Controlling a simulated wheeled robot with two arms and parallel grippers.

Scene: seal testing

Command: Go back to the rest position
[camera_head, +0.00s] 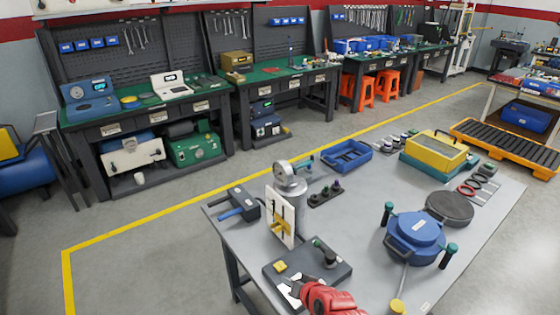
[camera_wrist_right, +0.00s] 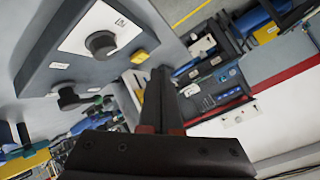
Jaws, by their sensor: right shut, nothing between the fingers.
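My right gripper (camera_head: 294,286) comes in at the bottom of the head view on a red arm, over the near edge of a dark test plate (camera_head: 338,272). Its fingers are together and empty; they also show in the right wrist view (camera_wrist_right: 160,78). The plate carries a small yellow block (camera_head: 280,266) and a dark knob (camera_head: 324,251). In the right wrist view the yellow block (camera_wrist_right: 139,56) is left of the fingertips, apart from them. I do not see my left gripper.
The grey table (camera_head: 350,218) holds a pressure gauge stand (camera_head: 290,180), a blue clamp tool (camera_head: 238,205), a blue tray (camera_head: 347,156), a blue round vessel (camera_head: 415,236) and a yellow-lidded box (camera_head: 437,150). Workbenches line the back wall. Floor between them and the table is clear.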

